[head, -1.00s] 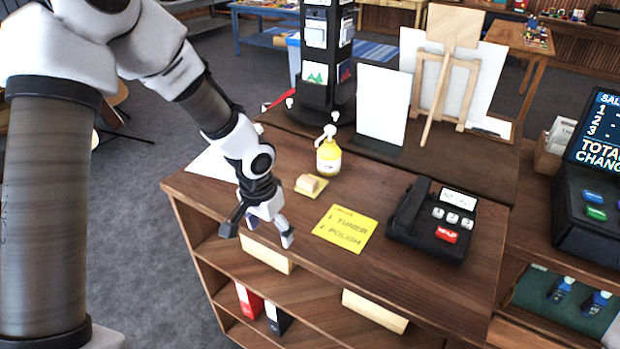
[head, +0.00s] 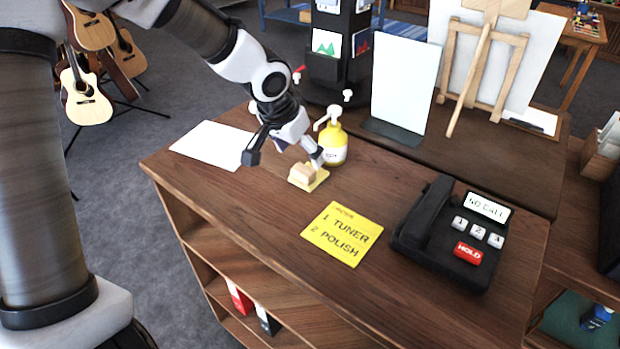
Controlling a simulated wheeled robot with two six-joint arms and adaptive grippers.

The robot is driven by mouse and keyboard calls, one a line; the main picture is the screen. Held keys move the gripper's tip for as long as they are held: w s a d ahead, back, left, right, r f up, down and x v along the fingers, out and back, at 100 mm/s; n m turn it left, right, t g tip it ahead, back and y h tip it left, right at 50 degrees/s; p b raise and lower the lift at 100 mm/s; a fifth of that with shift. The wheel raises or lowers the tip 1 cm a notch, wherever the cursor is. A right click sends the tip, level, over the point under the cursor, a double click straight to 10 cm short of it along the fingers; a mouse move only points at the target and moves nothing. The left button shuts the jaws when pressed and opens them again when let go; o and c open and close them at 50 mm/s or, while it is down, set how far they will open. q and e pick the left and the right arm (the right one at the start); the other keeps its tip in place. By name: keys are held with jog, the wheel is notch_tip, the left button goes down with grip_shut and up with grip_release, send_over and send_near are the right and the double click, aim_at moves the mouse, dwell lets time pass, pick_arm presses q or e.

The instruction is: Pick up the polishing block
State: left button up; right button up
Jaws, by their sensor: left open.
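The polishing block (head: 304,173) is a small tan block on a yellow cloth or pad (head: 318,183) on the wooden counter, in the middle of the head view. My left gripper (head: 284,160) is open, its fingers spread and pointing down. It is just behind and to the left of the block, with one finger close to the block and the yellow bottle. I cannot tell whether that finger touches either. My right gripper is not in view.
A yellow pump bottle (head: 333,145) stands right behind the block. A white sheet (head: 213,145) lies at the left. A yellow note (head: 342,234) and a black phone (head: 452,236) lie in front and to the right. A dark display rack (head: 325,75) stands behind.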

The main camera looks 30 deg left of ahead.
aim_at(306, 167)
pick_arm(q)
jog(key=x, duration=0.7)
jog(key=shift+w+a+p, duration=0.15)
jog(key=shift+a+p, duration=0.1)
jog(key=shift+p, duration=0.1)
jog(key=c, duration=1.3)
